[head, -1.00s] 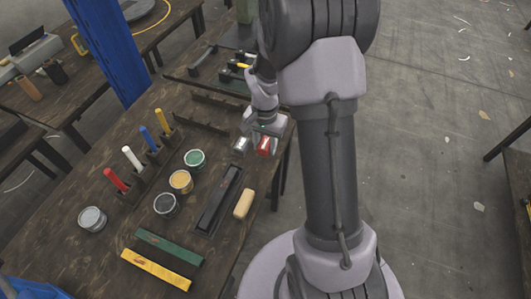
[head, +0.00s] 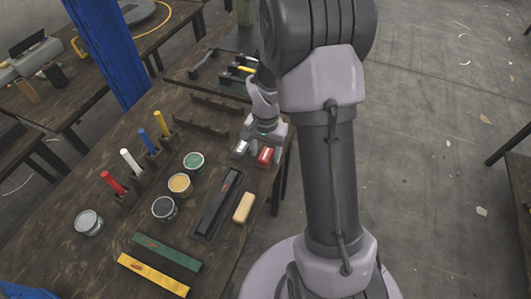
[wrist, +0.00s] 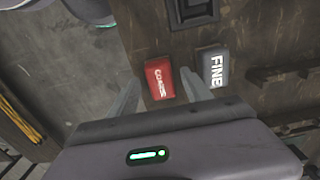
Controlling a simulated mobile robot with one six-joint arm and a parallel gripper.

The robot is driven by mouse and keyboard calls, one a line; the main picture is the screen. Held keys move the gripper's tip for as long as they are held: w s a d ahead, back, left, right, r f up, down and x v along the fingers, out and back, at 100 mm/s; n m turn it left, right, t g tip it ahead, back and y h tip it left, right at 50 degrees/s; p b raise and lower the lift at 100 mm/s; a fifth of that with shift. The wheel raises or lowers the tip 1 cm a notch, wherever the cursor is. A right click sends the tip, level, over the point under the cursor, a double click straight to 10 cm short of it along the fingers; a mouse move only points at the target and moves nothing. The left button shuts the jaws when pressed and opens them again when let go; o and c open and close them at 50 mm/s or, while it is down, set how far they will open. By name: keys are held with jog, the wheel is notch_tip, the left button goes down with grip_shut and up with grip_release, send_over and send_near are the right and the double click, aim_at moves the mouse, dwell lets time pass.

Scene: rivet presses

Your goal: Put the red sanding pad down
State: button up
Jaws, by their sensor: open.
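The red sanding pad (head: 265,156), marked with white lettering, is at the right edge of the workbench. In the wrist view the red pad (wrist: 159,79) lies between the two fingers of my gripper (wrist: 162,92). The fingers are spread, with a gap on either side of the pad. It appears to rest on the bench. A grey pad marked FINE (wrist: 215,70) lies beside it, just outside the right finger. In the head view my gripper (head: 266,144) is right above the red pad and partly hides it.
A tan block (head: 243,208), a long black tray (head: 216,205) and several open cans stand nearer on the bench (head: 75,190). Upright coloured sticks stand in holders at the left. A green bar (head: 166,252) and a yellow bar (head: 153,275) lie in front. The bench edge is close on the right.

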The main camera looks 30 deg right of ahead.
aim_at(266, 154)
jog(key=s+a+r+n+t+p, duration=0.1)
jog(key=s+a+r+p, duration=0.15)
jog(key=r, duration=0.85)
jog(key=s+a+r+n+t+p, duration=0.1)
jog(key=a+r, duration=0.3)
jog(key=r, duration=0.6)
jog(key=s+a+r+n+t+y, duration=0.1)
jog(key=s+a+r+n+t, duration=0.1)
jog(key=s+a+r, duration=0.2)
jog(key=s+a+r+n+t+y, duration=0.1)
jog(key=s+a+r, duration=0.3)
jog(key=s, duration=0.5)
jog(key=shift+s+a+n+t, duration=0.4)
jog(key=shift+a+n, duration=0.1)
jog(key=shift+a, duration=0.4)
jog(key=shift+d, duration=0.15)
